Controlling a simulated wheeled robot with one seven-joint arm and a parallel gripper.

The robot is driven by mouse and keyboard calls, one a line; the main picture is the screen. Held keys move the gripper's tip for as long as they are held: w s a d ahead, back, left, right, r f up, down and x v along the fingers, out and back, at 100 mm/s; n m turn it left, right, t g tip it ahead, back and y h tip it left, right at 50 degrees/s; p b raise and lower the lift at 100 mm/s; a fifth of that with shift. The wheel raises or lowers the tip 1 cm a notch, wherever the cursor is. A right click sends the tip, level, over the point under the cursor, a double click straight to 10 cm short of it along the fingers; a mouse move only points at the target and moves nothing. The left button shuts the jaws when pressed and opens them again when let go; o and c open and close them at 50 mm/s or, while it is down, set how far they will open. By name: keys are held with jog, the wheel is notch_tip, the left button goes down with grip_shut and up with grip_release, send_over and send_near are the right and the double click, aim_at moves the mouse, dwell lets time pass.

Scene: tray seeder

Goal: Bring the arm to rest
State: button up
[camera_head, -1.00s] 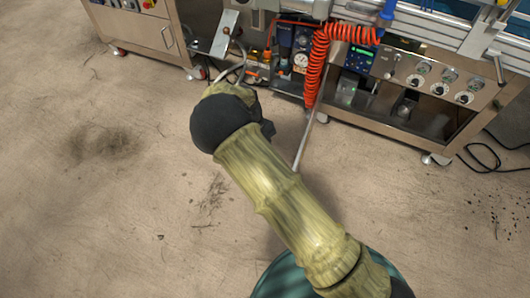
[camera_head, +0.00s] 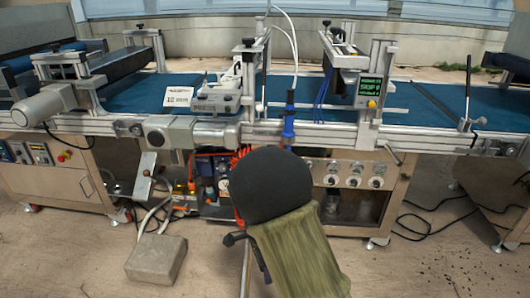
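My arm rises from the bottom edge in the head view, its yellow-green sleeved link ending in a large black rounded joint just right of the picture's middle. A small black part sticks out to the left below that joint; I cannot tell what it is. I cannot make out my gripper or its fingers. The arm covers part of the seeder machine's (camera_head: 205,136) lower front.
A blue conveyor belt (camera_head: 430,97) runs along the machine. A control panel (camera_head: 352,174) with knobs is right of my arm. A grey box (camera_head: 155,260) with cables lies on the floor at left. Floor (camera_head: 60,262) at lower left is clear.

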jog(key=s+d+r+n+t, duration=0.2)
jog(key=s+d+r+n, duration=0.3)
jog(key=d+n, duration=0.25)
jog(key=s+d+r+n+t, duration=0.3)
jog(key=s+d+r+n, duration=0.25)
jog(key=d+n, duration=0.2)
notch_tip(320, 180, up, 34)
jog(key=p, duration=3.4)
jog(key=shift+d+f+m+g+y+p, duration=0.15)
jog(key=shift+m+g+y+p, duration=0.15)
jog(key=shift+y+p, duration=0.1)
jog(key=shift+w+d, duration=0.1)
jog(key=shift+d, duration=0.05)
